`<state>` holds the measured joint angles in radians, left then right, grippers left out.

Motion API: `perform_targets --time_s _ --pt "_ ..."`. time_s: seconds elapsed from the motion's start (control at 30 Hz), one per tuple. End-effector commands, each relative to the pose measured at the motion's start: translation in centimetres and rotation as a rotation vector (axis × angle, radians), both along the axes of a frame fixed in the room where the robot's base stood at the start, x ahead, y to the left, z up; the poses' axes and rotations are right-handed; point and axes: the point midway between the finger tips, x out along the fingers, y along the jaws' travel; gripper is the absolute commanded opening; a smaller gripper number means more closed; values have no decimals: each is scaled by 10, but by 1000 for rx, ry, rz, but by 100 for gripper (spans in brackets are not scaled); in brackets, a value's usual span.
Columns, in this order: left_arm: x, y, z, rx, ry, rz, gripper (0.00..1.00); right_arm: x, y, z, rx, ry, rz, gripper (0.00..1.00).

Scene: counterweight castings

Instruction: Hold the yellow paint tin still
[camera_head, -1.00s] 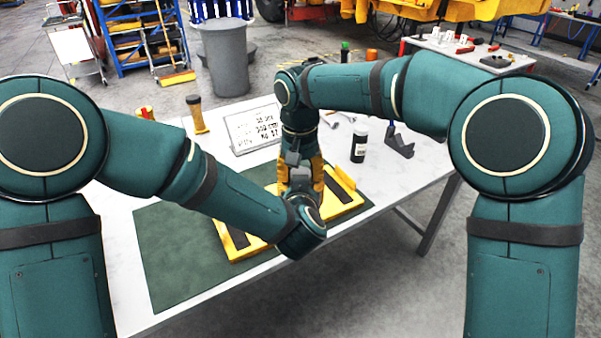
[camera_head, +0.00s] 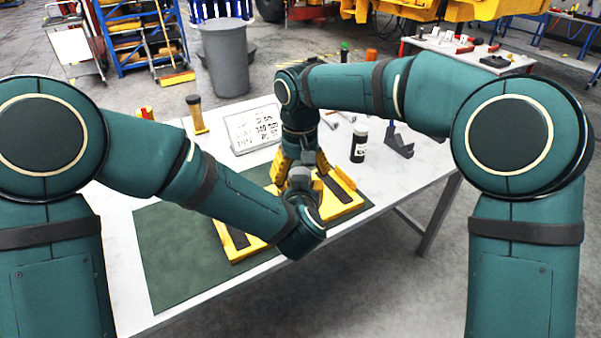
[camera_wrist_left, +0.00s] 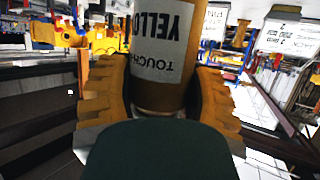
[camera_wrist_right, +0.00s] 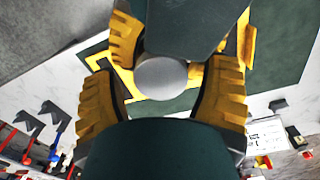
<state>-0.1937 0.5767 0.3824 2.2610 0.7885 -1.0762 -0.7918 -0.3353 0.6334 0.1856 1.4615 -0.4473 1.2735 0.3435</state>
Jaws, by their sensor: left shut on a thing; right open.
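The yellow paint tin (camera_wrist_left: 165,50) fills the upper middle of the left wrist view, its pale label upside down there. My left gripper (camera_wrist_left: 165,92) is shut on it, one yellow finger on each side. In the right wrist view a round grey top (camera_wrist_right: 161,77), apparently the tin's, shows between the fingers of my right gripper (camera_wrist_right: 160,100). That gripper is open, with gaps beside the grey top. In the head view my right gripper (camera_head: 301,160) points down over the grey top; my left gripper is mostly hidden there by its own wrist.
A yellow frame (camera_head: 243,252) with dark strips lies below on a green mat (camera_head: 180,255). A sign (camera_head: 252,129) stands behind. A dark bottle (camera_head: 359,143) and a grey bracket (camera_head: 398,143) are at right. The table's left front is clear.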

Motion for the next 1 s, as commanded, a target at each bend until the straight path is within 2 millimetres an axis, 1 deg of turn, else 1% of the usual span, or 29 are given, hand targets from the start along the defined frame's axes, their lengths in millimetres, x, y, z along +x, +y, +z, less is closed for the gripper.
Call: perform_targets --time_s 0.2,0.3,0.4,0.47,0.77,0.87,1.0 --pt "0 0 1 0 -2 -1 0 1 1 27 3 -4 0 75" --pt "0 0 1 0 -2 -1 0 1 1 38 2 -3 -1 75" --pt "0 0 1 0 -2 -1 0 0 1 43 2 -2 -1 75" --pt "0 0 1 0 -2 -1 0 0 1 45 2 -2 -4 77" --pt "0 0 1 0 -2 -1 0 1 1 74 5 -1 -153 77" --pt "0 0 1 0 -2 -1 0 1 1 73 4 0 -176 77" --pt "0 0 1 0 -2 -1 0 0 0 57 2 2 -177 77"
